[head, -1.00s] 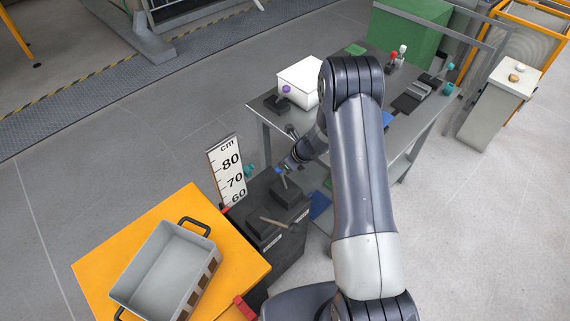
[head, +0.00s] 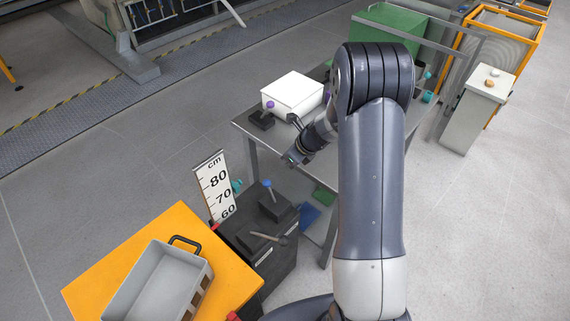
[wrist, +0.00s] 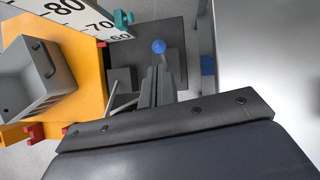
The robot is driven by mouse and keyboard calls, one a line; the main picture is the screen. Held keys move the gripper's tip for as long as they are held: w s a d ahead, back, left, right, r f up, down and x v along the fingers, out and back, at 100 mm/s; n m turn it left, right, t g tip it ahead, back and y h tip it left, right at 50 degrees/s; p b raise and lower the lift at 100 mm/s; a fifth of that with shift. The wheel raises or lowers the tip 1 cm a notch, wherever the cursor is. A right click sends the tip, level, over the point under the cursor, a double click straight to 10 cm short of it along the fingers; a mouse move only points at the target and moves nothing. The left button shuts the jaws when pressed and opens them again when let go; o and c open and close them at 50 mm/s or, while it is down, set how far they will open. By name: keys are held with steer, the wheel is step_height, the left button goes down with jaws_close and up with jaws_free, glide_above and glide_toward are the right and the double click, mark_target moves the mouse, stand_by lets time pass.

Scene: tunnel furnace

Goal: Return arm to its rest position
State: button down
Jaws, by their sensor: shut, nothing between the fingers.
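My gripper (head: 292,159) is at the end of my bent arm, in the middle of the head view, in front of the table's near left corner. It is shut and empty. It hangs above and to the right of a dark cabinet (head: 262,262) that carries black blocks and a blue-knobbed tool (head: 268,186). In the wrist view the narrow dark fingers (wrist: 158,82) point toward the blue knob (wrist: 159,46), which appears just beyond them. I cannot tell the exact gap there. My upper arm hides part of the table.
An orange stand (head: 215,243) with a grey bin (head: 150,290) is at the lower left. A scale board (head: 214,188) stands upright beside the cabinet. The grey table (head: 262,137) holds a white box (head: 293,92).

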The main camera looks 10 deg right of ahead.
stand_by(0.3)
step_height(320, 180, down, 12)
steer(key=s+a+b, duration=0.1)
steer(key=b, duration=0.3)
steer(key=shift+a+f, duration=0.15)
steer(key=shift+f, duration=0.05)
steer(key=shift+s, duration=0.1)
stand_by(0.5)
